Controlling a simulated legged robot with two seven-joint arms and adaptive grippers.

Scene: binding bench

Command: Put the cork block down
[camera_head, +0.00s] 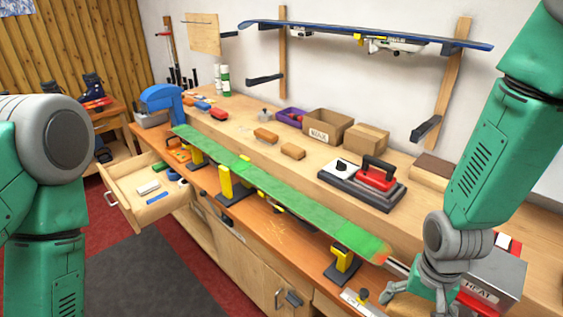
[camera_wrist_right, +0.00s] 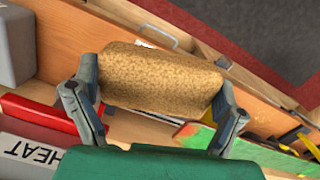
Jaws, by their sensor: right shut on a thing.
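The cork block (camera_wrist_right: 160,77), tan and speckled, sits between the two fingers of my right gripper (camera_wrist_right: 157,100) in the right wrist view. The fingers press on its two ends, and it is held over the bench's front edge. In the head view my right gripper (camera_head: 415,298) is at the lower right, beside the near end of the green ski or board (camera_head: 290,200).
The board rests on yellow-and-black supports (camera_head: 342,262) along the bench. A grey box marked HEAT (camera_head: 490,280) is right of my gripper. An open drawer (camera_head: 150,200) juts out at left.

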